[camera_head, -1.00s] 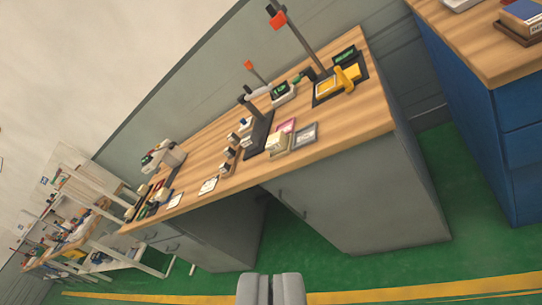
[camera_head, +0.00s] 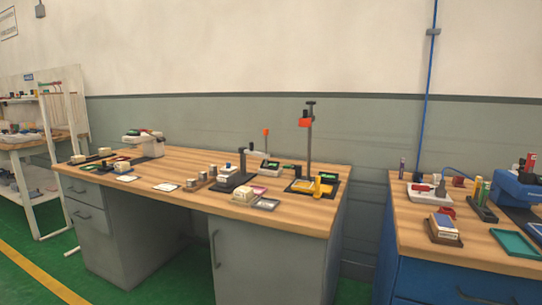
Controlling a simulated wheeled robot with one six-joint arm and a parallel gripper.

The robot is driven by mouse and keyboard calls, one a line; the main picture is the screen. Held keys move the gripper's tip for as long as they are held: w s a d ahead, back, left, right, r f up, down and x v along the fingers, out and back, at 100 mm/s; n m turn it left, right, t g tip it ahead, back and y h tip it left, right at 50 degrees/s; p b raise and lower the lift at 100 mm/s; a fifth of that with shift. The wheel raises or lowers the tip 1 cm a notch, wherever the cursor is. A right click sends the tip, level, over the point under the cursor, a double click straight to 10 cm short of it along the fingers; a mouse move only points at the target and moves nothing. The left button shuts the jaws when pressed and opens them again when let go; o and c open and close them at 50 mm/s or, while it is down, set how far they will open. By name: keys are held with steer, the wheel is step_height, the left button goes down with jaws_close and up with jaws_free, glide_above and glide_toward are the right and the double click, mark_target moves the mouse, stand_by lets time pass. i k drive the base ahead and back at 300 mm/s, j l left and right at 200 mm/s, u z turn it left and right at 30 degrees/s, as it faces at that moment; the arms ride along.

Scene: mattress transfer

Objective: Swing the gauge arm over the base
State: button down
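On the wooden workbench (camera_head: 215,165), a small dark stand (camera_head: 242,163) rises from a flat black base (camera_head: 229,184). A short pale arm (camera_head: 258,155) reaches right from its top. To its right, a tall grey post (camera_head: 309,150) carries an orange block (camera_head: 304,122) near its top. It stands by a dark plate (camera_head: 300,186) with a yellow piece (camera_head: 318,187) on it. I cannot tell for certain which of these is the gauge arm. My gripper is not in view.
A pale device (camera_head: 145,142) stands at the left end. A blue bench (camera_head: 440,270) with tools is at right, beyond a gap. Green floor lies in front.

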mark_target(243, 150)
steer(key=i+j, duration=0.2)
steer(key=i, duration=0.3)
steer(key=i+j, duration=0.2)
steer(key=i, duration=0.35)
steer(key=i+j, duration=0.2)
steer(key=i, duration=0.3)
steer(key=i+j, duration=0.2)
steer(key=i, duration=0.35)
steer(key=i+j, duration=0.2)
steer(key=i, duration=0.3)
